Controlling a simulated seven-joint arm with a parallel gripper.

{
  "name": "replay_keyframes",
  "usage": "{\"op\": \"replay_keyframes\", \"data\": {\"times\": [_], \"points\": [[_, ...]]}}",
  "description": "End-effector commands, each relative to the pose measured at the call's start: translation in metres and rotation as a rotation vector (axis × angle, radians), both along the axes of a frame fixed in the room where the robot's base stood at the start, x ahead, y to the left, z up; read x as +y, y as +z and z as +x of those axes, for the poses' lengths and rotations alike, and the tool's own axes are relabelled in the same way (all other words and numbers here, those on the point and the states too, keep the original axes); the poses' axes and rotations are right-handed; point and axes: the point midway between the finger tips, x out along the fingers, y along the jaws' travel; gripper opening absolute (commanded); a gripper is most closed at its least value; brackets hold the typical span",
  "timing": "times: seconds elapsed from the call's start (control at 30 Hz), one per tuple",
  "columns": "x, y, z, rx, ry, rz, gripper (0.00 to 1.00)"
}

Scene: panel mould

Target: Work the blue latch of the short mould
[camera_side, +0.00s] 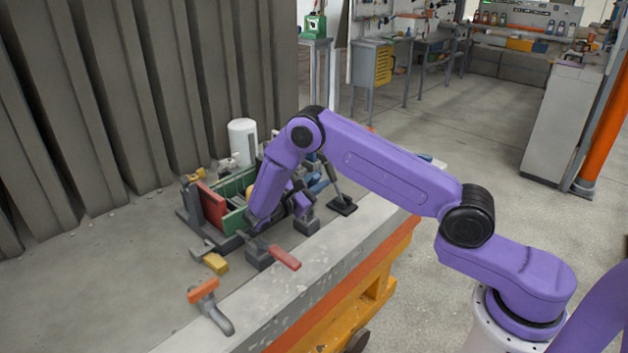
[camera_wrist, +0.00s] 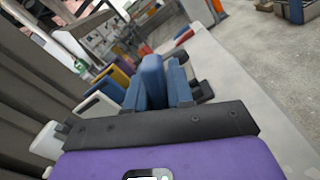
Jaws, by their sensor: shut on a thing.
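The mould stands on the bench left of my gripper in the side view, with a red panel (camera_side: 212,205) and green walls (camera_side: 238,186). My gripper (camera_side: 312,188) is low at the mould's right end, beside small blue parts (camera_side: 331,169). In the wrist view, an upright blue piece (camera_wrist: 153,78), which looks like the blue latch's handle, stands straight ahead of the black gripper bar, between two blue-grey parts. My gripper (camera_wrist: 155,92) is shut on it. My arm and gripper hide the latch's base and much of the mould.
A red-handled clamp (camera_side: 284,257), a yellow block (camera_side: 216,263) and an orange-handled clamp (camera_side: 203,290) are at the front of the bench. A black-based post (camera_side: 342,206) is close on the right. A white cylinder (camera_side: 242,138) stands behind. The bench's front left is mostly clear.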

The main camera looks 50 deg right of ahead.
Motion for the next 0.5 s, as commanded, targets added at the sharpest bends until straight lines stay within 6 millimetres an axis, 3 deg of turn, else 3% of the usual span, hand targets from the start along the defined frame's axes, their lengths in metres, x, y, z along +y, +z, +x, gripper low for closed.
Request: {"op": "replay_keyframes", "data": {"times": [0.5], "points": [[0.002, -0.017, -0.038, -0.390, 0.005, 0.000, 0.00]]}}
